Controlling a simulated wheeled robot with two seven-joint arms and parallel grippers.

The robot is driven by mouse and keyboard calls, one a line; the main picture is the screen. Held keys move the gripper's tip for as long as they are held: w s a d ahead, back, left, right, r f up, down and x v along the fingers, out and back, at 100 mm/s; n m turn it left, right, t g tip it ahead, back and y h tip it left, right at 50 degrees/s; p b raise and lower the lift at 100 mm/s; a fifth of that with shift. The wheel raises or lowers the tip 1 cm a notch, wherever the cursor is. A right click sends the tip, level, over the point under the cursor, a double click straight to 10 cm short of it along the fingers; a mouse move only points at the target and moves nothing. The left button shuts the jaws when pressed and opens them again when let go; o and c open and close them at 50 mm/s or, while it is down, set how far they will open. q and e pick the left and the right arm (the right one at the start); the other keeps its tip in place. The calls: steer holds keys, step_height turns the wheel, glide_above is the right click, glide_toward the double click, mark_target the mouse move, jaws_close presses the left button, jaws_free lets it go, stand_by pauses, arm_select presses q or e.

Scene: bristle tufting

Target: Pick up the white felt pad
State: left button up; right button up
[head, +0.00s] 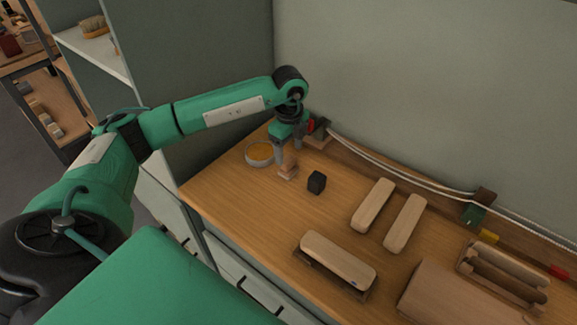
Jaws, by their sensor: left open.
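My left gripper (289,152) is open and points down over the back left of the wooden worktop (235,190). A small pale pinkish-tan block (288,170) stands directly below or beside its fingertips; I cannot tell whether they touch. I cannot make out a white felt pad; the gripper and wrist hide part of this area. My right gripper is out of view.
A round dish with orange-yellow contents (260,153) is left of the gripper. A black cube (317,182) sits to its right. Two wooden brush blocks (373,205) (404,223) lie farther right, another (338,259) in front. A cable runs along the wall.

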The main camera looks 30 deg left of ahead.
mark_target(288, 159)
arm_select(q)
steer(key=f, duration=0.3)
steer(key=f+p, duration=0.1)
steer(key=f, duration=0.1)
steer(key=shift+w+a+f, duration=0.1)
steer(key=shift+w+a, duration=0.1)
steer(key=shift+a, duration=0.1)
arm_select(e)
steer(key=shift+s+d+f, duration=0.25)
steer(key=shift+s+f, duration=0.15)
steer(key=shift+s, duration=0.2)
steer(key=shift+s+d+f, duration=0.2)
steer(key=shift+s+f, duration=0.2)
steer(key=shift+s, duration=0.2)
arm_select(q)
steer(key=c, duration=1.1)
